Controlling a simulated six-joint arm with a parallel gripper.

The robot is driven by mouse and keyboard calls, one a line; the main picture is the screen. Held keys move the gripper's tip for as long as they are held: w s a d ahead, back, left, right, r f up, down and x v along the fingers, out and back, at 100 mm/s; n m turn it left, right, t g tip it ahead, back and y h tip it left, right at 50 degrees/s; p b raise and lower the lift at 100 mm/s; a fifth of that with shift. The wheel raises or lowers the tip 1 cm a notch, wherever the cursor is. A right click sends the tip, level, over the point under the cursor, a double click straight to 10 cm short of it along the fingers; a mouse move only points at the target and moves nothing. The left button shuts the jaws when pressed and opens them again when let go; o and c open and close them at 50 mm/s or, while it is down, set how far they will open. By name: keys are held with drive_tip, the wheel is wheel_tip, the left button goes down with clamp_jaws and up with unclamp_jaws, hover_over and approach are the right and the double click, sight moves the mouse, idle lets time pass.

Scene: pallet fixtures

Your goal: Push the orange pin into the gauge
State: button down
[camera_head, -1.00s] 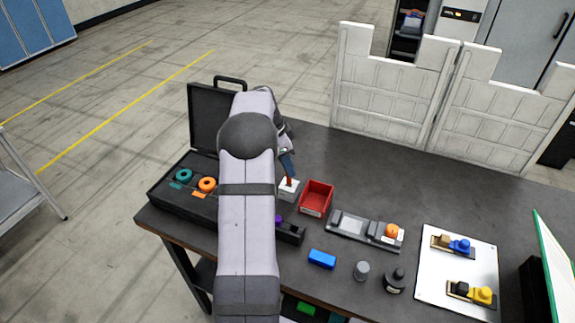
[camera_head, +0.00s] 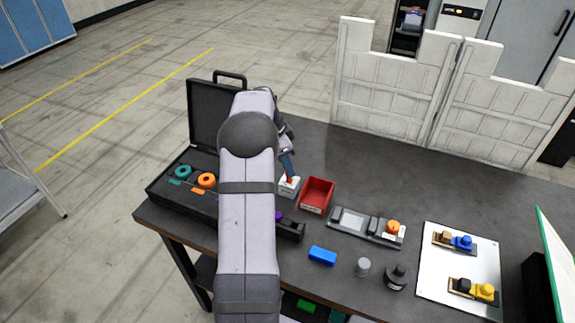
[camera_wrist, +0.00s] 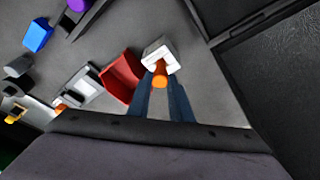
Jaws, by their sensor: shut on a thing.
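The white gauge block (camera_head: 288,190) stands on the dark table, just left of the red bin; it also shows in the wrist view (camera_wrist: 157,53). The orange pin (camera_wrist: 160,76) is between the blue fingers of my gripper (camera_wrist: 162,84), which is shut on it. The pin's far end meets the gauge's top. Only a little orange shows above the gauge in the head view. How deep the pin sits is hidden. My gripper (camera_head: 288,173) is right above the gauge.
The red bin (camera_head: 316,195) stands close to the gauge's right. A black open case (camera_head: 170,205) with teal and orange rings lies left. A grey tray (camera_head: 352,221), a blue block (camera_head: 322,256) and a white board (camera_head: 430,285) lie right. The table behind the bin is clear.

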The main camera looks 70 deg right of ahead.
drive_tip(key=shift+f, duration=0.1)
drive_tip(key=c, duration=1.1)
unclamp_jaws()
wheel_tip(320, 180, up, 9)
drive_tip(key=p, duration=0.6)
idle(0.3)
